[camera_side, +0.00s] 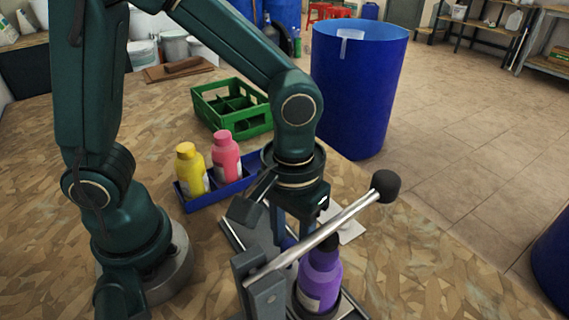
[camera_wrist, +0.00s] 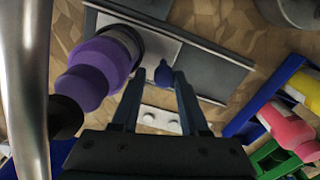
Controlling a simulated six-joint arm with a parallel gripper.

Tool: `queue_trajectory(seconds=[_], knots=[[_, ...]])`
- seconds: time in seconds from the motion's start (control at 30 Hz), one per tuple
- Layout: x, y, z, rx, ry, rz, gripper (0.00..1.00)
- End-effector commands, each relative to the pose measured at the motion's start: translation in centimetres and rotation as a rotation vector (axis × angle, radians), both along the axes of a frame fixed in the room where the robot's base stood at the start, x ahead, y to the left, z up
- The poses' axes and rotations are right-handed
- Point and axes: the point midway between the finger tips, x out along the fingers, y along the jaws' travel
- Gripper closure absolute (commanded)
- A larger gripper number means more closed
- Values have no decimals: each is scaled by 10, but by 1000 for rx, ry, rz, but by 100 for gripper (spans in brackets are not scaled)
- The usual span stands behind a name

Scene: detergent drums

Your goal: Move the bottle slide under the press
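A purple bottle (camera_side: 319,282) stands upright at the press, low in the side view; it also shows upper left in the wrist view (camera_wrist: 98,66). A dark piece sits at its top; I cannot tell whether it is a cap or the press head. The press lever (camera_side: 312,238) slants across in front, its black knob (camera_side: 385,186) up right. The bottle stands on a pale plate in the grey base (camera_wrist: 218,72). A small blue knob (camera_wrist: 163,76) shows between my fingertips. My gripper (camera_wrist: 161,74) points down, fingers apart, with gaps beside the knob.
A blue tray (camera_side: 191,205) holds a yellow bottle (camera_side: 191,170) and a pink bottle (camera_side: 226,157). A green crate (camera_side: 231,107) stands behind it. A white plate with two bumps (camera_wrist: 160,118) lies near the press. A big blue drum (camera_side: 355,95) stands beyond the table.

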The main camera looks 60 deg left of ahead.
Motion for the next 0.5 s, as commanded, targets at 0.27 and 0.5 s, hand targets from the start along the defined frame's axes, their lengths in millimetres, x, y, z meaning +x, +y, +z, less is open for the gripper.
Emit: queue_trajectory(seconds=[0.27,0.5], knots=[[1,0,16,-2,-5,0,56],[1,0,45,-2,-4,0,56]])
